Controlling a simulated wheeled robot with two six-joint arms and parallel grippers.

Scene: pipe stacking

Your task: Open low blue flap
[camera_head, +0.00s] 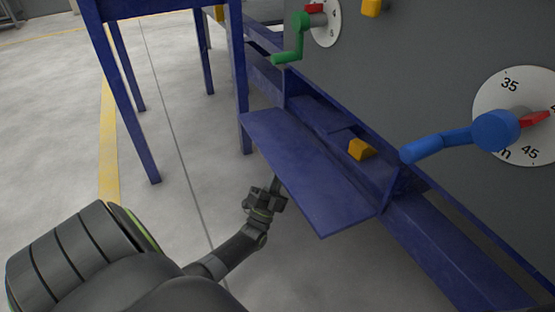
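The low blue flap (310,175) is a flat panel on the front of a low blue box on the grey machine. It is tilted outward and down, and the box's inside shows above it. My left gripper (275,186) comes in from the lower left and is at the flap's outer lower edge. Its fingertips are partly hidden by the flap, so I cannot tell whether they touch it or whether they are open. My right gripper is not in view.
A yellow block (361,149) sits in the box. A blue lever handle (440,144) and dial (510,88) are at right; a green handle (291,45) is above. A blue table frame (132,110) stands at left. The floor at left is clear.

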